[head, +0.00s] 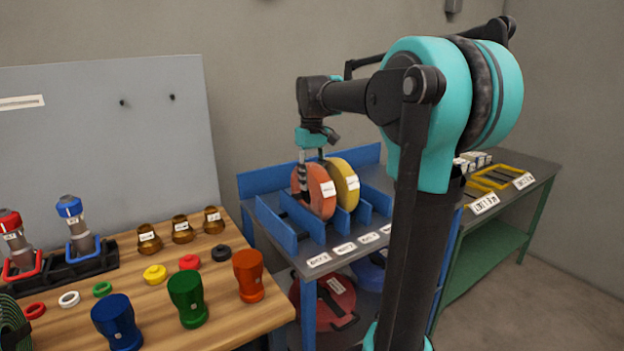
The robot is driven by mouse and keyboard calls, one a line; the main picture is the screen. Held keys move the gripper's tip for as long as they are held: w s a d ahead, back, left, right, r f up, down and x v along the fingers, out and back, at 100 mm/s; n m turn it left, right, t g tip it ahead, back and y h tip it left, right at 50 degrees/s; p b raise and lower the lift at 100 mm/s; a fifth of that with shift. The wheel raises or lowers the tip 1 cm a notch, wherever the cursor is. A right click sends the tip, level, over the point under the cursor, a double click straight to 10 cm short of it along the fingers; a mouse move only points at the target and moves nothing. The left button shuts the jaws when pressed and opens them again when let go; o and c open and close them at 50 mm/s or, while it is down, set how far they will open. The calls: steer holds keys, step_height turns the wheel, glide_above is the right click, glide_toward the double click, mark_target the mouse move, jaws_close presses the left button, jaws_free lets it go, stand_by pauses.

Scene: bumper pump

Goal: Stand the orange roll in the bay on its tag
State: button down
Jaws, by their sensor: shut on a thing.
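The orange roll (318,188) stands upright on its edge at the blue rack (276,222), with a white label on its face. My gripper (309,168) points down from above and is shut on the orange roll near its upper left part. A yellow roll (347,186) stands upright close on its right, partly hidden behind it. White tags (319,260) run along the front edge below the bays; their print is too small to read. I cannot tell whether the orange roll rests on the bay floor.
Blue dividers (376,199) separate the bays. A red round case (326,303) lies on the shelf below. A wooden bench (225,325) with coloured cups and rings is at left. My arm hides part of the right side, where a table (536,171) holds yellow frames.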

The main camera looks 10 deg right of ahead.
steer(key=c, duration=1)
jaws_free()
step_height(320, 180, up, 12)
steer(key=shift+r, duration=0.1)
